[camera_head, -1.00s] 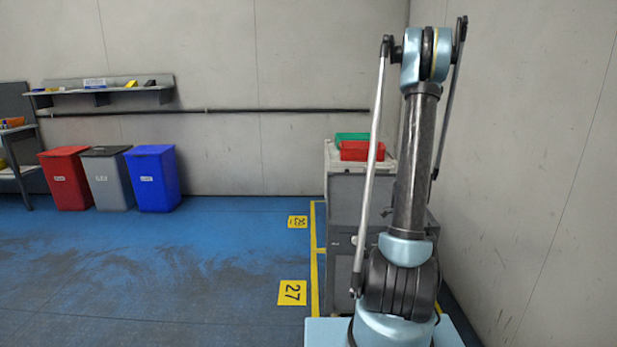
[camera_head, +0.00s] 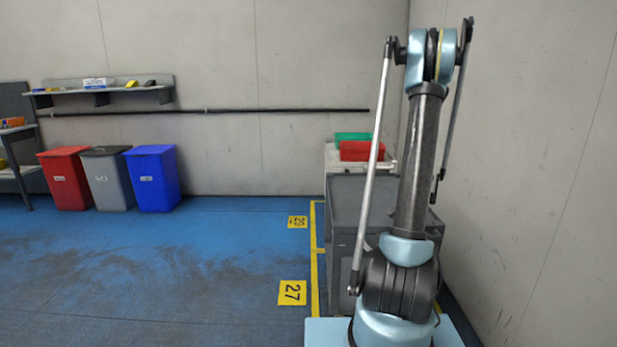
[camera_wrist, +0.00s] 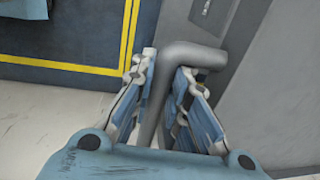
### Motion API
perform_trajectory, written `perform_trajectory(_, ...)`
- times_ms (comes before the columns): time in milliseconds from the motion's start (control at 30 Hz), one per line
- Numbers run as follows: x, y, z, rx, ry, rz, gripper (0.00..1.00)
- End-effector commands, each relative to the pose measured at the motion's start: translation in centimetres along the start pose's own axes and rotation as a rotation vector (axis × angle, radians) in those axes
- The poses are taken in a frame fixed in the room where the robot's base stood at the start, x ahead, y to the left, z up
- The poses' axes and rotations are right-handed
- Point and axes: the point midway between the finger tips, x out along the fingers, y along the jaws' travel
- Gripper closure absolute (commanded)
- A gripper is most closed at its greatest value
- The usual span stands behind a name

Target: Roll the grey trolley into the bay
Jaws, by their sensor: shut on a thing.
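The grey trolley (camera_head: 345,205) stands along the right wall, partly hidden behind my arm in the head view. In the wrist view its grey body (camera_wrist: 270,100) is at the right, with a bent grey handle bar (camera_wrist: 200,54) beside it. My gripper (camera_wrist: 166,68) is closed around the handle's near part, with one blue-padded finger on each side. The gripper is hidden in the head view. Yellow floor lines (camera_head: 314,270) mark bays along the wall, beside yellow plates 27 (camera_head: 292,293) and 29 (camera_head: 298,222). The trolley's wheels are not visible.
A pale cart with a red box (camera_head: 362,151) and a green box (camera_head: 351,137) stands behind the trolley. Red (camera_head: 65,178), grey (camera_head: 108,178) and blue (camera_head: 153,178) bins stand at the back left under a shelf (camera_head: 110,95). The blue floor between is clear.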

Motion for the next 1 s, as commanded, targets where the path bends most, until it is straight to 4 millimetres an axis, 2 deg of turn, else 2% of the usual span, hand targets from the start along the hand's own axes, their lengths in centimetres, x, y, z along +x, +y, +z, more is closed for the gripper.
perform_trajectory(633,0.0,0.0,-3.1,-0.003,0.001,0.0,1.0)
perform_trajectory(1000,0.0,0.0,-3.4,-0.006,0.0,0.0,1.0)
